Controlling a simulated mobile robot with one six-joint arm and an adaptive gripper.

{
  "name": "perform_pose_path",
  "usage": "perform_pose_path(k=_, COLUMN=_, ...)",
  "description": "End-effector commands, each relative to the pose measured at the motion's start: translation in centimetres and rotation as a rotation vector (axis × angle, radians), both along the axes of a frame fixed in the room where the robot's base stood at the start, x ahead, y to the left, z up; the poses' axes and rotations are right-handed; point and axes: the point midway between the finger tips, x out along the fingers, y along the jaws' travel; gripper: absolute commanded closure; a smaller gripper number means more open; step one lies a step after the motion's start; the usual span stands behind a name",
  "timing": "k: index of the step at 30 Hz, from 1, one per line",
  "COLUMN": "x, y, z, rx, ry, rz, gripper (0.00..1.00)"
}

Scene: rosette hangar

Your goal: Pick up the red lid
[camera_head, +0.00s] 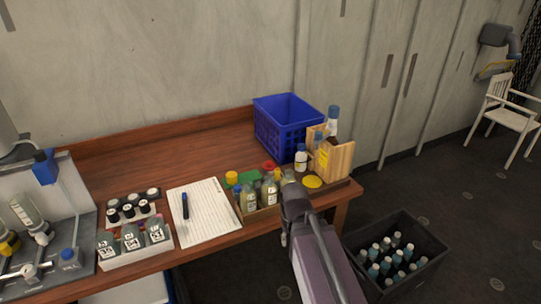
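The red lid (268,166) is a small red round shape on the wooden table (190,148), behind a row of bottles (253,196). Its lower part is partly hidden by the bottles, and I cannot tell whether it lies flat on the table or rests on something. My arm reaches in from the bottom right, and my gripper (291,187) is at the right end of the bottle row, to the right of and nearer than the red lid. Its fingertips are too small and dark to show whether they are open, and I see nothing clearly held.
A yellow lid (312,181) lies right of my gripper. A wooden holder (338,160) with bottles and a blue crate (283,130) stand behind. Paper with a pen (205,212) lies left. A dark crate of bottles (425,247) is on the floor.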

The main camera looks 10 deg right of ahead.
Motion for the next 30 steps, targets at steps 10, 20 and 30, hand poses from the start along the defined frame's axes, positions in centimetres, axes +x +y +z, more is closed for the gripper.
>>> perform_pose_path(k=10, x=0.0, y=0.0, z=8.0, rx=0.0, ry=0.0, rz=0.0, gripper=0.6)
perform_pose_path(k=20, x=0.0, y=0.0, z=14.4, rx=0.0, ry=0.0, rz=0.0, gripper=0.6)
perform_pose_path(k=30, x=0.0, y=0.0, z=20.0, rx=-0.001, ry=0.0, rz=0.0, gripper=0.6)
